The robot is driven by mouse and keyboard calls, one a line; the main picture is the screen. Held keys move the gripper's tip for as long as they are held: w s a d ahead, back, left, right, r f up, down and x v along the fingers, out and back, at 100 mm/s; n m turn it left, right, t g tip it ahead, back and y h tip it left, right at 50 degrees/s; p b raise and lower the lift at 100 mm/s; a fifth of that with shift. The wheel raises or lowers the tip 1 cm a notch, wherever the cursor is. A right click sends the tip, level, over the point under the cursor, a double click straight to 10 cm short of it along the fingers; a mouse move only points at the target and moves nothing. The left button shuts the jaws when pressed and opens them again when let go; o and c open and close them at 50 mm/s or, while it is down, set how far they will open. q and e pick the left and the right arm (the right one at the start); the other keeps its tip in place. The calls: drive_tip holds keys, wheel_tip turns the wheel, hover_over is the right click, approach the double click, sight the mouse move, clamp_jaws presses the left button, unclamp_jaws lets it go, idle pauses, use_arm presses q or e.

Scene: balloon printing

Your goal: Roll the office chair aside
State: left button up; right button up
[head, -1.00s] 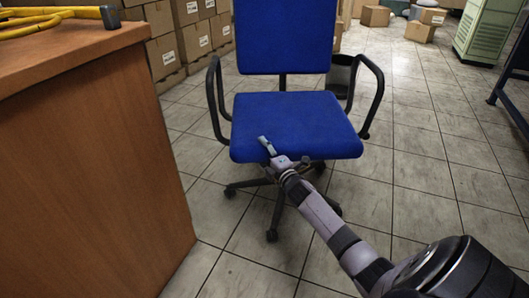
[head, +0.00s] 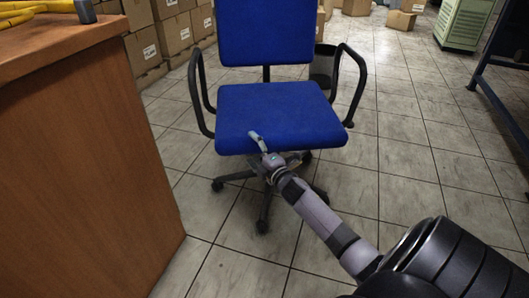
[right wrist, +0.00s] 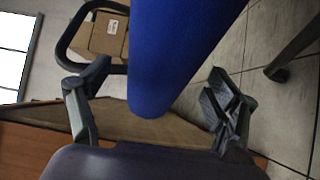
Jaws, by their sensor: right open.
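The blue office chair (head: 280,112) stands upright on the tiled floor, with black armrests and a dark wheeled base. My right gripper (head: 257,140) is at the front edge of its seat, a little left of the middle. In the right wrist view the blue seat edge (right wrist: 175,60) lies between the two spread fingers of my right gripper (right wrist: 150,108). The fingers are open, with gaps beside the seat; firm contact cannot be told. My left gripper is not in view.
A wooden desk (head: 90,170) stands close on the left, with a yellow thing on top. Cardboard boxes (head: 175,38) are stacked behind it. A dark bin (head: 323,68) is behind the chair. A dark metal frame (head: 500,105) is at the right. Floor right of the chair is clear.

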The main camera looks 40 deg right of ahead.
drive_tip(key=s+a, duration=0.1)
drive_tip(key=s, duration=0.7)
drive_tip(key=shift+s+a, duration=0.2)
